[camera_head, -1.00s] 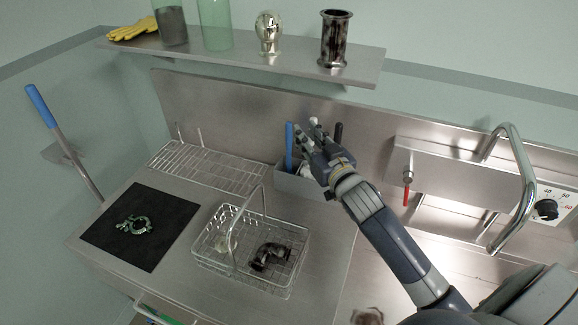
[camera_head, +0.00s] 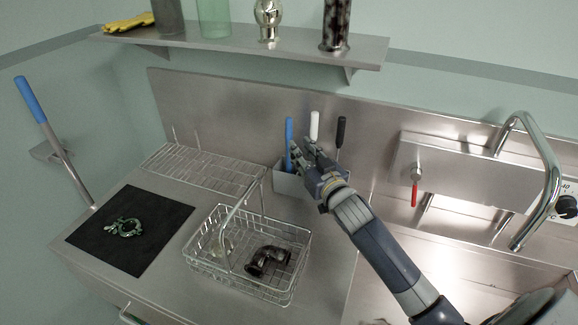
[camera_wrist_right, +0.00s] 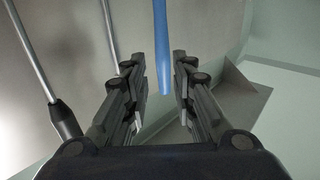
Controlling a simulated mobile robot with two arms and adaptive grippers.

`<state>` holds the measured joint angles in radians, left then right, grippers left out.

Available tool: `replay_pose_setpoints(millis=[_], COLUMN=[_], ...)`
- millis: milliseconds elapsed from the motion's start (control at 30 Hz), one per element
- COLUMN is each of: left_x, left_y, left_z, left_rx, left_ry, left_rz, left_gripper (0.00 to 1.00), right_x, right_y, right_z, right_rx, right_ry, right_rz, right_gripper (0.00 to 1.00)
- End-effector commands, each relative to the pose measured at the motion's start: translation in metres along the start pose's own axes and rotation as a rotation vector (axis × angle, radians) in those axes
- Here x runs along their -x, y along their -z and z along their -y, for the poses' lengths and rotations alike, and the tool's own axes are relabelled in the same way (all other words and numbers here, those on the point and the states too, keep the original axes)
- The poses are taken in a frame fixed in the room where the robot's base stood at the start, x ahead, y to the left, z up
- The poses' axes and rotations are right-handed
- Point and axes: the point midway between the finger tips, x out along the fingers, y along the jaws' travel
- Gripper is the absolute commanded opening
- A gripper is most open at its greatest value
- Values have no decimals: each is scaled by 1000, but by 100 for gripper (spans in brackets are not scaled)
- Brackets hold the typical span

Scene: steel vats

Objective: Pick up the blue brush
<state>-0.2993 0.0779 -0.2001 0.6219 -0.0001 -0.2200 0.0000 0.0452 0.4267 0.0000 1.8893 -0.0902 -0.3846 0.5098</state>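The blue brush shows as an upright blue handle (camera_head: 289,132) standing in a grey steel holder (camera_head: 288,182) against the back wall. Its lower end is hidden in the holder. My right gripper (camera_head: 302,147) is just right of the blue handle and in front of the holder. In the right wrist view the blue handle (camera_wrist_right: 162,50) lies between the two spread fingers (camera_wrist_right: 158,68). Gaps show on both sides, so the fingers do not appear closed on it. My left gripper is not in view.
A white handle (camera_head: 314,125) and a black handle (camera_head: 341,131) stand close to the right in the same holder. A wire basket (camera_head: 240,283) with a dark pipe elbow (camera_head: 268,260) is in front. A rack (camera_head: 205,170) lies left; a tap (camera_head: 545,165) arches right.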

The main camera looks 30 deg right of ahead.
Motion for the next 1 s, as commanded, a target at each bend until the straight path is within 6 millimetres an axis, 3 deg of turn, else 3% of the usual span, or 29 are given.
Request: replay_pose_setpoints(millis=[133,467,733,1000], left_x=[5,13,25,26], left_y=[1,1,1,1], left_z=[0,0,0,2], left_rx=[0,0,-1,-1], left_ry=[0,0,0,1], left_rz=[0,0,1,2], left_gripper=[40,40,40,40], right_x=[-18,-37,-68,-78], right_y=[1,2,0,-2], right_z=[0,1,4,4], right_rx=[-1,-1,-1,0], right_ry=[0,0,0,0], right_rz=[0,0,0,1], right_gripper=[24,24,24,24])
